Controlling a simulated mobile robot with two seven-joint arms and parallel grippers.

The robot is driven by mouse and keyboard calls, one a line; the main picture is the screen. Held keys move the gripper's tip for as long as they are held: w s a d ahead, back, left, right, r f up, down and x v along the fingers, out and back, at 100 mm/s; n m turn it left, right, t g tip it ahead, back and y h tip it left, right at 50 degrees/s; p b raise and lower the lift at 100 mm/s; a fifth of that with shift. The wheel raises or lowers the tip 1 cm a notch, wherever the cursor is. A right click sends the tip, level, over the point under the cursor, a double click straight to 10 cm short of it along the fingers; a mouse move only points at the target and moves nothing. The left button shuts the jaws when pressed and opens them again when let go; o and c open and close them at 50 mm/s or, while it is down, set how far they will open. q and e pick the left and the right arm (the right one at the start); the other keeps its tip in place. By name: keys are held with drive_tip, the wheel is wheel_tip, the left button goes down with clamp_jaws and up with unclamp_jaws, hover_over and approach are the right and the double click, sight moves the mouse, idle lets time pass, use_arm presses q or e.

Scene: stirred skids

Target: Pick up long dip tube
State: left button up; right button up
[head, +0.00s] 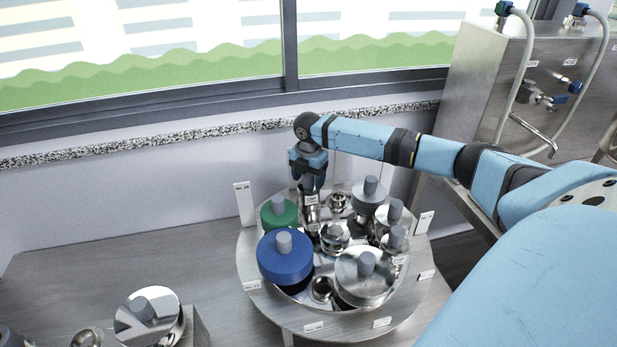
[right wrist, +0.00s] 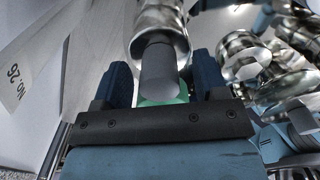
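My right gripper (head: 309,183) points down at the back of a round steel turntable (head: 251,298). In the right wrist view its two dark fingers (right wrist: 165,85) stand apart. A grey knob (right wrist: 158,70) shows between them, with a narrow gap on each side; I cannot tell whether a finger touches it. The knob joins a shiny metal cylinder (right wrist: 160,22). In the head view a slim metal piece with a small label (head: 312,199) stands directly below the gripper, partly hidden by it. It may be the long dip tube; its lower end is hidden. My left gripper is not in view.
Close around stand a green-topped part (head: 279,218), a blue-topped part (head: 285,258), a wide steel disc (head: 364,277) and several metal fittings with grey knobs. A white tag (head: 244,203) stands upright at the left rim. The steel bench (head: 130,245) on the left has free room.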

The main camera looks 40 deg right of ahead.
clamp_jaws()
drive_tip(key=shift+r, duration=0.1)
wheel_tip(320, 180, up, 20)
idle(0.7)
wheel_tip(320, 180, up, 4)
drive_tip(key=p, duration=0.6)
drive_tip(key=shift+r, duration=0.25)
